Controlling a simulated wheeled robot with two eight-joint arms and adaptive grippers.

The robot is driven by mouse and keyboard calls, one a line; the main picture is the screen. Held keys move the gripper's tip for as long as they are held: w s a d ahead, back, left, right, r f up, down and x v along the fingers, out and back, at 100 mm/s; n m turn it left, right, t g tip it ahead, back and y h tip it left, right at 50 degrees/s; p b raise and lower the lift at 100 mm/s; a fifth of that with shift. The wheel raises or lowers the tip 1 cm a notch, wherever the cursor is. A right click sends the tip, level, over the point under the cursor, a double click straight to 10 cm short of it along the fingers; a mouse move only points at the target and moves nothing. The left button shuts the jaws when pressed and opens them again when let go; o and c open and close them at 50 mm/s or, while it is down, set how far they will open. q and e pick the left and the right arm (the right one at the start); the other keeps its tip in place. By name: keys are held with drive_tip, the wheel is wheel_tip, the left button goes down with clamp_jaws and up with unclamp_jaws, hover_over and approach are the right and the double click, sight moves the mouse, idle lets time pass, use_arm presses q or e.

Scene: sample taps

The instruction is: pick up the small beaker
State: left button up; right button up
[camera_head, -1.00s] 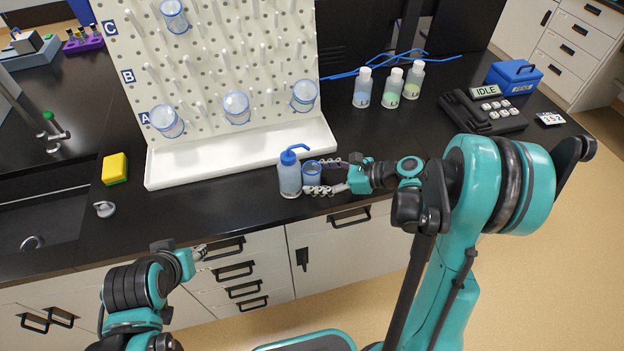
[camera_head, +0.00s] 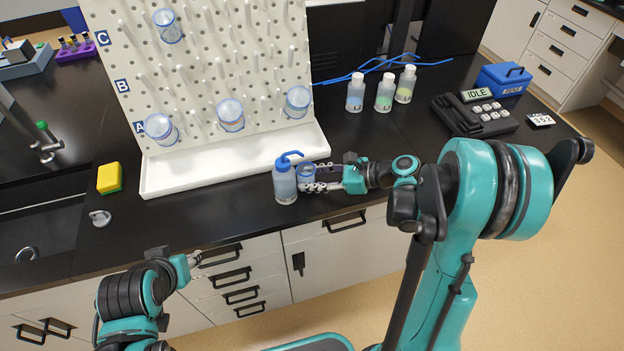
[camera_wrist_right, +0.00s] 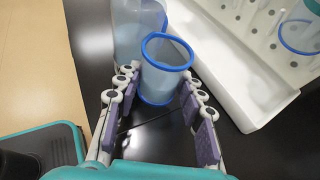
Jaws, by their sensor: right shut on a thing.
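The small beaker (camera_head: 306,171), clear with a blue rim, is at the front of the black counter, just right of the blue-capped wash bottle (camera_head: 285,182). My right gripper (camera_head: 318,177) reaches in from the right, shut on the beaker. In the right wrist view the beaker (camera_wrist_right: 166,75) is between the two fingers (camera_wrist_right: 157,88), its open rim showing, with the bottle (camera_wrist_right: 138,28) close behind it. I cannot tell whether its base is clear of the counter. My left gripper (camera_head: 195,263) is in front of the drawers, away from the beaker; its opening is too small to judge.
A white pegboard (camera_head: 215,75) with several beakers and a drip tray (camera_head: 238,160) stands behind. A yellow sponge (camera_head: 109,178) and a sink are left. Several labelled bottles (camera_head: 384,93), a dark device reading IDLE (camera_head: 475,115) and a blue box (camera_head: 503,79) are right.

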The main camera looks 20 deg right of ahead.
wheel_tip(320, 180, up, 2)
drive_tip(key=shift+r+p, duration=0.15)
drive_tip(key=shift+p, duration=0.35)
drive_tip(key=s+d+r+p, duration=0.3)
drive_tip(key=s+r, duration=0.3)
drive_tip(key=s, duration=0.5)
drive_tip(key=shift+d+r+p, duration=0.15)
drive_tip(key=shift+r+p, duration=0.25)
drive_tip(key=shift+p, duration=0.1)
drive_tip(key=shift+s, duration=0.1)
drive_tip(key=o, duration=0.4)
drive_tip(key=c, duration=0.4)
drive_tip(key=d+r, duration=0.1)
drive_tip(key=d, duration=0.5)
